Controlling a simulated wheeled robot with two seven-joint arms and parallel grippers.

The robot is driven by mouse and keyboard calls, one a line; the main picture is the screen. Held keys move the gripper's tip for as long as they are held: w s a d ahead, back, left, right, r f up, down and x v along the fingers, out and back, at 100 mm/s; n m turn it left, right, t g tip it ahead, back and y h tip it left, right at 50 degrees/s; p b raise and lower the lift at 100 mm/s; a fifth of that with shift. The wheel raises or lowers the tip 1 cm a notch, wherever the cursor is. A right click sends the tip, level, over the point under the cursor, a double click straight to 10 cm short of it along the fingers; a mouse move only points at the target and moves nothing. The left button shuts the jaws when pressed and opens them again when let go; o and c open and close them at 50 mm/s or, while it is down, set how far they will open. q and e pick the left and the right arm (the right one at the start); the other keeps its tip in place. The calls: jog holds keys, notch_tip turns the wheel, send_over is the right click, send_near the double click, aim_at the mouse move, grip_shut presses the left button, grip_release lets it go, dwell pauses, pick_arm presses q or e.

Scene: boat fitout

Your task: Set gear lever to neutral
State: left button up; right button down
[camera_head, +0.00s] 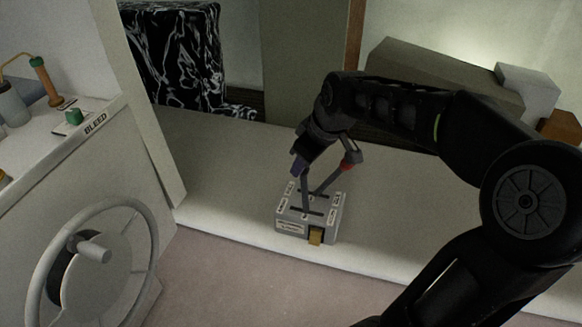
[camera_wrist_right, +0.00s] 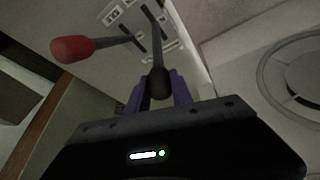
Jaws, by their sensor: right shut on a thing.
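The grey lever box (camera_head: 292,226) stands on the pale ledge in the head view, with slots and small labels on top. Two levers rise from it. One lever has a red knob (camera_head: 349,162) and leans right; the red knob also shows in the right wrist view (camera_wrist_right: 72,48). The other lever (camera_head: 305,188) has a black knob (camera_wrist_right: 159,84), which sits between the purple fingers of my right gripper (camera_wrist_right: 158,92). My right gripper (camera_head: 299,164) is shut on this black knob. Which lever is the gear lever I cannot read from the labels. My left gripper is out of view.
A white console with a handwheel (camera_head: 97,265), a BLEED label and a green knob (camera_head: 74,117) stands at the left. A yellow-brown tab (camera_head: 315,236) is on the box front. Grey boxes (camera_head: 440,80) are at the back right. The ledge (camera_head: 225,170) left of the lever box is clear.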

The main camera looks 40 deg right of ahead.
jog(key=shift+s+d, duration=0.55)
jog(key=shift+s, duration=0.2)
jog(key=c, duration=1.1)
grip_release()
jog(key=v, duration=0.7)
jog(key=shift+s+r, duration=0.15)
jog(key=shift+r, duration=0.25)
